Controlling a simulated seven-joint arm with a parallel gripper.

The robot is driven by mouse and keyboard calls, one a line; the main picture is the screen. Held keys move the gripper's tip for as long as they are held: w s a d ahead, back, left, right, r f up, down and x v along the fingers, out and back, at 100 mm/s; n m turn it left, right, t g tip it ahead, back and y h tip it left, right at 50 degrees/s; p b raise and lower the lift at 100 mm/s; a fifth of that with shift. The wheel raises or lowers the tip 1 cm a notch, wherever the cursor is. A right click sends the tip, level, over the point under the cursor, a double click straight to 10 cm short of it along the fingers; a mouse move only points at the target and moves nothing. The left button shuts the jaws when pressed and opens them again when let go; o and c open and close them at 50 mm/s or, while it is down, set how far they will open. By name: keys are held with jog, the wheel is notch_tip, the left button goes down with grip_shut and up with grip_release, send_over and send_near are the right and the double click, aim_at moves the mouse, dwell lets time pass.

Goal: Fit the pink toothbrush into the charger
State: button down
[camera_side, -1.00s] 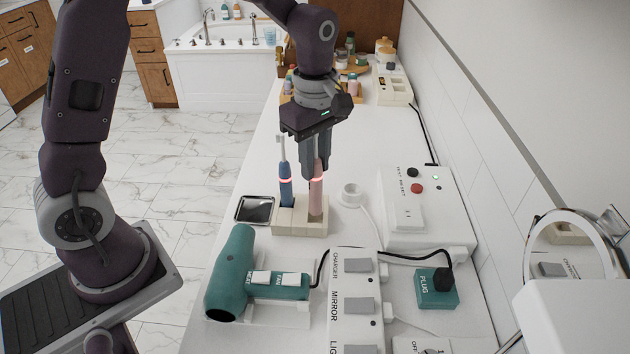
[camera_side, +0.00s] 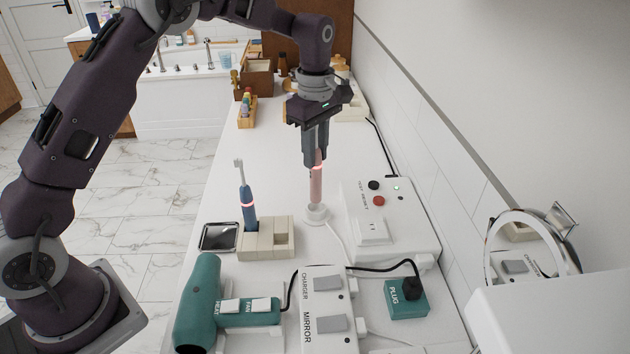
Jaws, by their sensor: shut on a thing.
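The pink toothbrush (camera_side: 316,186) stands upright with its lower end at the white round charger (camera_side: 316,214) on the counter. A red ring glows near its top. Whether its base is fully seated in the charger cannot be told from here. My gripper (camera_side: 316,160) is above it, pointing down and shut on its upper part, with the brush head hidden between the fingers.
A beige holder (camera_side: 266,238) left of the charger holds a blue toothbrush (camera_side: 247,206) and has an empty slot. A white outlet box (camera_side: 388,225) stands close on the right. A green hair dryer (camera_side: 205,300) and switch panel (camera_side: 328,310) lie in front.

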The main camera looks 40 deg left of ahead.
aim_at(315, 170)
notch_tip(315, 170, down, 4)
jog(key=shift+f, duration=0.25)
jog(key=c, duration=1.2)
grip_release()
notch_tip(315, 170, up, 12)
jog(key=shift+r, duration=0.25)
